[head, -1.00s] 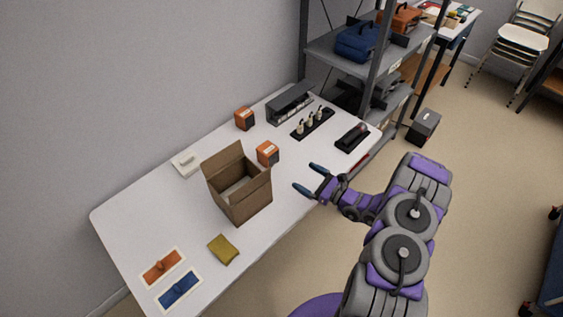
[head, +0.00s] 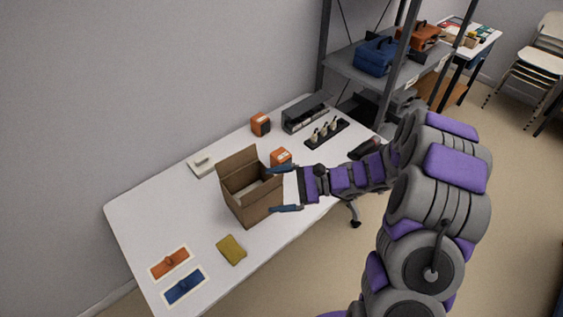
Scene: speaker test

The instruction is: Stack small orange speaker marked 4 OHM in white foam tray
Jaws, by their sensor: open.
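Two small orange speakers stand on the white table: one (head: 260,124) at the back near the wall, the other (head: 281,157) just behind my gripper in the picture. Their markings are too small to read, so I cannot tell which is marked 4 OHM. A small white block-like item (head: 201,166) lies by the wall; I cannot tell if it is the foam tray. An open cardboard box (head: 247,205) stands mid-table; its inside is mostly hidden. My gripper (head: 272,189) is open and empty, its fingers overlapping the box's right side in the picture; contact cannot be told.
A grey rack (head: 305,112) and a black holder with several small items (head: 327,134) are at the table's far end, beside a metal shelf (head: 345,68). A yellow cloth (head: 231,249), an orange panel (head: 170,262) and a blue panel (head: 184,287) lie at the near end.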

